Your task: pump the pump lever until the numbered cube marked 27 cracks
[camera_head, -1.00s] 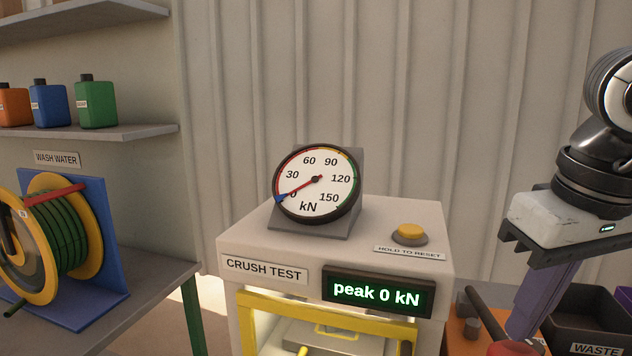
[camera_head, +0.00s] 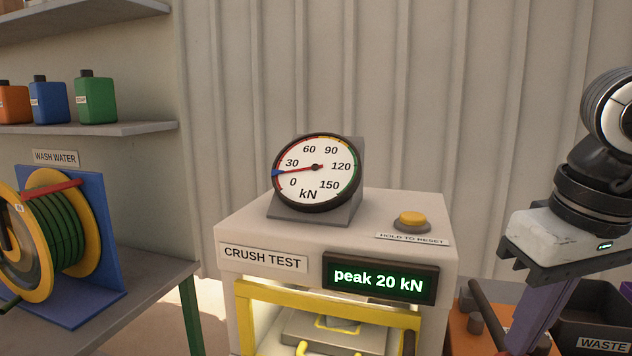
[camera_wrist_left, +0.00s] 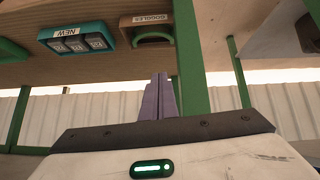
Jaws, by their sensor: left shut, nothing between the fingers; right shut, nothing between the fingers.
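The crush test press (camera_head: 335,235) stands in the middle of the head view. Its gauge (camera_head: 317,172) has the red needle and the blue marker near 20 kN. Its display (camera_head: 380,280) reads "peak 20 kN". The cube marked 27 is not visible; only the top of the yellow-framed chamber (camera_head: 330,305) shows. The dark rod of the pump lever (camera_head: 487,312) rises from an orange base at the lower right. My right gripper (camera_head: 530,335) is shut beside the rod, its fingertips low in view; contact is unclear. My left gripper (camera_wrist_left: 158,97) is shut and empty.
A yellow reset button (camera_head: 411,220) sits on the press top. A dark waste bin (camera_head: 590,320) is at right. A hose reel (camera_head: 60,235) stands on the left bench. The left wrist view shows a teal "NEW" tray (camera_wrist_left: 75,38) of cubes and a goggles holder (camera_wrist_left: 150,28).

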